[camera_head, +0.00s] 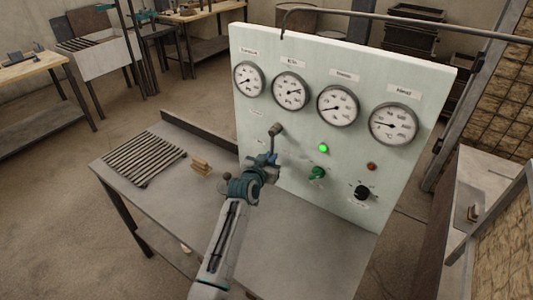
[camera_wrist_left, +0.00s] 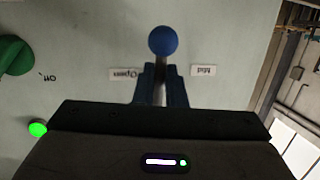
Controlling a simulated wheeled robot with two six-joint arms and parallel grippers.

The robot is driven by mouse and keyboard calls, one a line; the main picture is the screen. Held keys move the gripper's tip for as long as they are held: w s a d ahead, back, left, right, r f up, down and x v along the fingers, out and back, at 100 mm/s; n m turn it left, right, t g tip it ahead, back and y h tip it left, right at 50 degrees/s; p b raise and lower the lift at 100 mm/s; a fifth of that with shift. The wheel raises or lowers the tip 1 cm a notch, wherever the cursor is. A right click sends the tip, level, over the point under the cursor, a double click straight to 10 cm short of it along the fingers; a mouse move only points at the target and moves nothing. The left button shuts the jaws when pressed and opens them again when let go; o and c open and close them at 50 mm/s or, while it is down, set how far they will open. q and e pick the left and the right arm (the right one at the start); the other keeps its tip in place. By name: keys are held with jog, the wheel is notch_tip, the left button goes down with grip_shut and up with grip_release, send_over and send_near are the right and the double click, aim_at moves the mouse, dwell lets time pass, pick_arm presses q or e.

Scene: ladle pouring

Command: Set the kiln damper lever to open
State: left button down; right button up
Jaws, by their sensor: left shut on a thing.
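The kiln damper lever shows in the left wrist view as a blue ball knob (camera_wrist_left: 163,40) on a thin stem. My left gripper (camera_wrist_left: 161,88) is shut on the stem, its dark fingers on either side just below the ball in the picture. The ball stands between two inverted labels, the Open label (camera_wrist_left: 125,74) on its left and the Mid label (camera_wrist_left: 203,70) on its right. In the head view my left gripper (camera_head: 271,158) is at the lower left of the pale control panel (camera_head: 290,130); I cannot make out the lever there clearly.
On the grey bench (camera_head: 310,250) lie a slatted rack (camera_head: 144,158) and small wooden blocks (camera_head: 201,165).

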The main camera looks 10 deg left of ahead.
pick_arm(q)
jog(key=shift+d, duration=0.15)
dwell(0.3)
jog(key=c, duration=1.6)
grip_release()
jog(key=shift+o, duration=0.6)
jog(key=shift+d, duration=0.1)
jog(key=shift+s, duration=0.1)
jog(key=b+v, duration=0.2)
jog(key=v, duration=0.8)
jog(key=shift+s+b, duration=0.35)
